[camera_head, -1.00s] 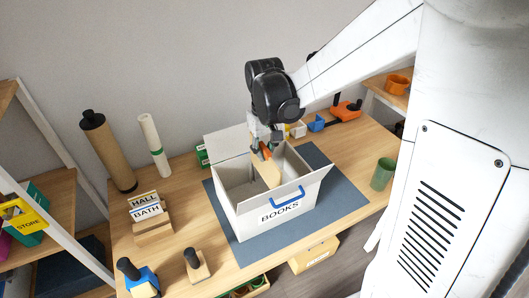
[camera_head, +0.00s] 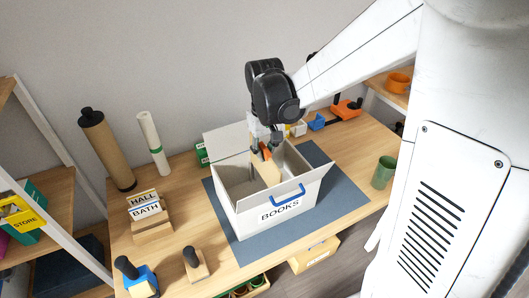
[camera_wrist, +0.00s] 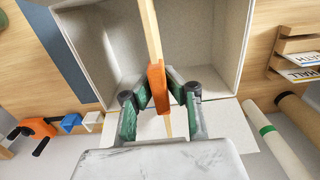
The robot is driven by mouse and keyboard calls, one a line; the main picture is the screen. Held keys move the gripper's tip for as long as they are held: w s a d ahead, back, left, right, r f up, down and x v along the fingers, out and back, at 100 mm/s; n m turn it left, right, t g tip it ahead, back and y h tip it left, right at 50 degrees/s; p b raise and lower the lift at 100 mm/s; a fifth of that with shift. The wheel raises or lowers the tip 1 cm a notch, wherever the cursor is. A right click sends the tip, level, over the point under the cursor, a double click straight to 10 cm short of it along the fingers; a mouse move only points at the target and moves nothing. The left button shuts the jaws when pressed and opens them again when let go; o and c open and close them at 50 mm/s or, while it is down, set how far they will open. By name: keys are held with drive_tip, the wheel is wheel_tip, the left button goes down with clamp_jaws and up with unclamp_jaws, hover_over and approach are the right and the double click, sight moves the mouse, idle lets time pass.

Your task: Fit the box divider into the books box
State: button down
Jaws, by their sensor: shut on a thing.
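The books box (camera_head: 253,217) is a light grey open carton with its flaps out, a BOOKS label and a blue handle on its front. It stands on a dark mat. The box divider (camera_head: 268,174) is a thin tan panel with an orange grip. My gripper (camera_head: 263,152) is over the box opening, shut on the orange grip (camera_wrist: 157,88). In the wrist view the divider (camera_wrist: 152,32) shows nearly edge-on, running along the box interior between the side walls. Its lower edge is hidden, so I cannot tell its depth or whether it touches the floor.
The blue-grey mat (camera_head: 337,190) lies under the box on the wooden table. A HALL/BATH card holder (camera_head: 151,228) and cardboard tubes stand left. Two stampers are at the front left. A green cup (camera_head: 383,172) is at right, and an orange tool (camera_head: 347,109) lies behind.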

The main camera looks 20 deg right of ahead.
sight(264, 176)
drive_tip(key=shift+f+b, duration=4)
drive_tip(key=shift+f, duration=1.1)
drive_tip(key=c, duration=1.8)
unclamp_jaws()
drive_tip(key=shift+r, duration=0.15)
wheel_tip(264, 176, up, 12)
drive_tip(key=shift+f, duration=0.1)
drive_tip(key=shift+a, duration=0.1)
